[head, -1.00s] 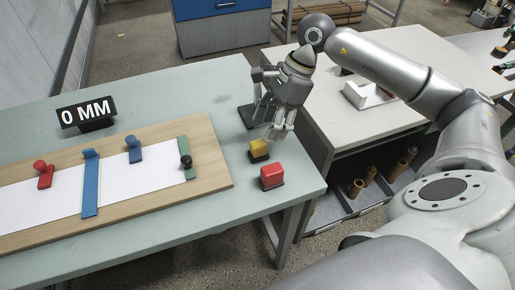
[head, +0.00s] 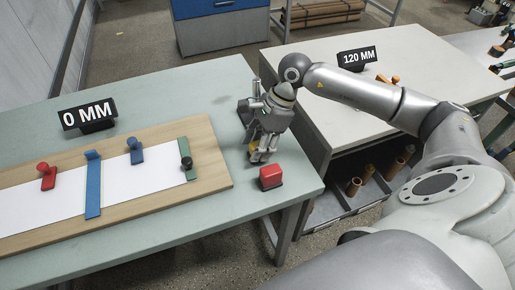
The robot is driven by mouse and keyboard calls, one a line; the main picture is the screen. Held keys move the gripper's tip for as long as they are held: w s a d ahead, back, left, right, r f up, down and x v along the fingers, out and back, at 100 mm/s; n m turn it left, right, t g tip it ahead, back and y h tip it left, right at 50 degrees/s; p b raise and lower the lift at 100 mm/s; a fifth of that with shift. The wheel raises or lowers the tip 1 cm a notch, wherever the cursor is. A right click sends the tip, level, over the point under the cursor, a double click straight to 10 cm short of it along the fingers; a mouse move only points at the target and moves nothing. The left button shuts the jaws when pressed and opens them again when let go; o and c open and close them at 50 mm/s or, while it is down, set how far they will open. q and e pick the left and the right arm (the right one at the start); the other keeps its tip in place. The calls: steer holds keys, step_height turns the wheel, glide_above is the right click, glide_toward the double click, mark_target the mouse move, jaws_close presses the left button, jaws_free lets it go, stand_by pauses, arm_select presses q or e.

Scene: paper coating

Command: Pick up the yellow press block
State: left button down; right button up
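The yellow press block (head: 253,149) is on the green table near its right edge, mostly hidden behind my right gripper; only a small yellow patch shows. My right gripper (head: 260,157) points down at the block, with its fingertips low around or just in front of it. I cannot tell whether the fingers touch the block or are closed on it. A red press block (head: 271,177) stands just in front of the gripper, apart from it. My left gripper is not in view.
A wooden board (head: 217,180) with white paper, a blue bar (head: 93,185) and a green bar (head: 186,160) lies to the left. A "0 MM" sign (head: 87,115) stands behind it. A pale table with a "120 MM" sign (head: 357,57) is at right.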

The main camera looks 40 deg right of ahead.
steer(key=c, duration=0.8)
steer(key=shift+r, duration=0.15)
steer(key=shift+r, duration=0.2)
steer(key=r, duration=0.3)
steer(key=shift+s+a+r+b, duration=0.15)
steer(key=shift+a+b, duration=0.15)
steer(key=shift+b, duration=0.05)
steer(key=s+a+r, duration=0.3)
steer(key=s+a+r+b, duration=0.1)
steer(key=s+a+r, duration=0.1)
steer(key=a+r, duration=0.1)
steer(key=s+a+r+b, duration=0.1)
steer(key=s+a+r, duration=0.2)
steer(key=a, duration=0.1)
steer(key=shift+s, duration=0.35)
